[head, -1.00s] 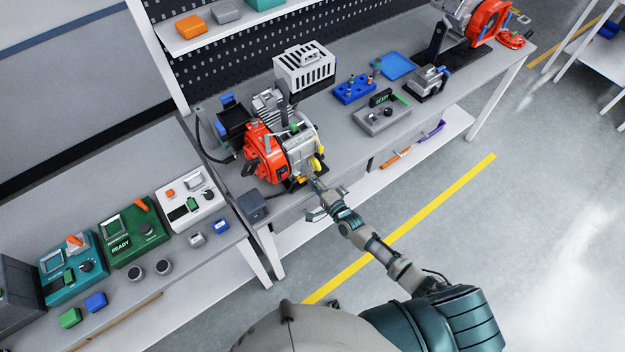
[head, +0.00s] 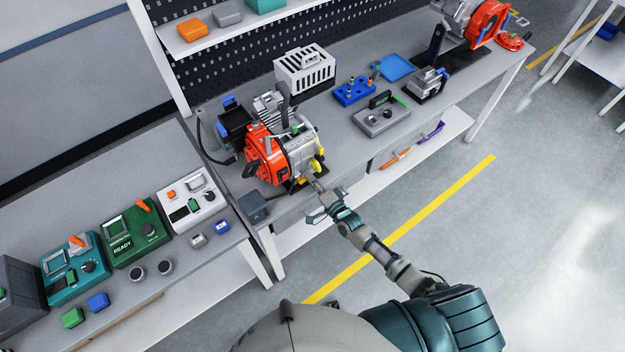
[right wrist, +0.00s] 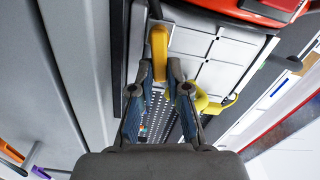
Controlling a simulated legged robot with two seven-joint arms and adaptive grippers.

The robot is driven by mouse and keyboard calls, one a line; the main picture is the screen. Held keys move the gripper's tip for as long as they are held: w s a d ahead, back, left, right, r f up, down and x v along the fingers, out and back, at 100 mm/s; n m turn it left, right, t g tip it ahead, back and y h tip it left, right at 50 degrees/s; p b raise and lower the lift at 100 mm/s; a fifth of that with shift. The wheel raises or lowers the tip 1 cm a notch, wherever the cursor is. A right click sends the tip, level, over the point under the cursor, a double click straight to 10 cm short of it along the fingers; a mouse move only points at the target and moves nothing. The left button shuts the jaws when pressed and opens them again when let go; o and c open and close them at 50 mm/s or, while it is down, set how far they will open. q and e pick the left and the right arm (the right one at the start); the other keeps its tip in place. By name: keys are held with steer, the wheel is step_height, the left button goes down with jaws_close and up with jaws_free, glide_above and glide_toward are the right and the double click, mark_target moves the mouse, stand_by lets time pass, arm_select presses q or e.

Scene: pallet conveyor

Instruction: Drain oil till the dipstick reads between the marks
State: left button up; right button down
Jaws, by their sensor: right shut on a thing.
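The red and grey engine (head: 268,155) stands on the bench near its front edge. My right gripper (head: 313,183) is at the engine's lower front side. In the right wrist view, my right gripper (right wrist: 162,75) is shut on a yellow handle (right wrist: 159,48) low on the engine, with the handle's end between its fingertips. A yellow looped part (right wrist: 214,104), perhaps the dipstick handle, sits to the right of the fingers; it also shows in the head view (head: 318,164). The dipstick's marks and the oil level cannot be seen. My left gripper is not in view.
A dark grey box (head: 253,206) sits at the bench's near corner. A grey gauge block (head: 381,119) and a blue tray of small parts (head: 354,91) stand to the right of the engine. A side table with a green tester (head: 133,235) stands left. The floor in front is clear.

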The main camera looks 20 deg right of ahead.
steer(key=n, duration=0.1)
steer(key=n+p, duration=0.1)
steer(key=n, duration=0.1)
steer(key=shift+s+a+r+n, duration=0.2)
steer(key=shift+a+r+n, duration=0.05)
steer(key=shift+n, duration=0.05)
steer(key=n, duration=0.1)
steer(key=n+p, duration=0.1)
steer(key=n, duration=0.1)
steer(key=shift+s+a+r+n+p, duration=0.15)
steer(key=shift+a+r+n+p, duration=0.1)
steer(key=shift+a+n+p, duration=0.05)
steer(key=n, duration=0.1)
steer(key=n+p, duration=0.1)
steer(key=n, duration=0.1)
steer(key=shift+s+a+r+n, duration=0.15)
steer(key=shift+a+n, duration=0.15)
steer(key=shift+a, duration=0.1)
steer(key=shift+s+a+n, duration=0.1)
steer(key=shift+a+n, duration=0.1)
steer(key=shift+n, duration=0.65)
steer(key=shift+s+a+n, duration=0.1)
steer(key=shift+a+n, duration=0.1)
steer(key=shift+n, duration=0.65)
steer(key=c, duration=1.4)
jaws_free()
steer(key=shift+w+r+p, duration=0.15)
steer(key=shift+r+p, duration=0.05)
steer(key=shift+p, duration=0.1)
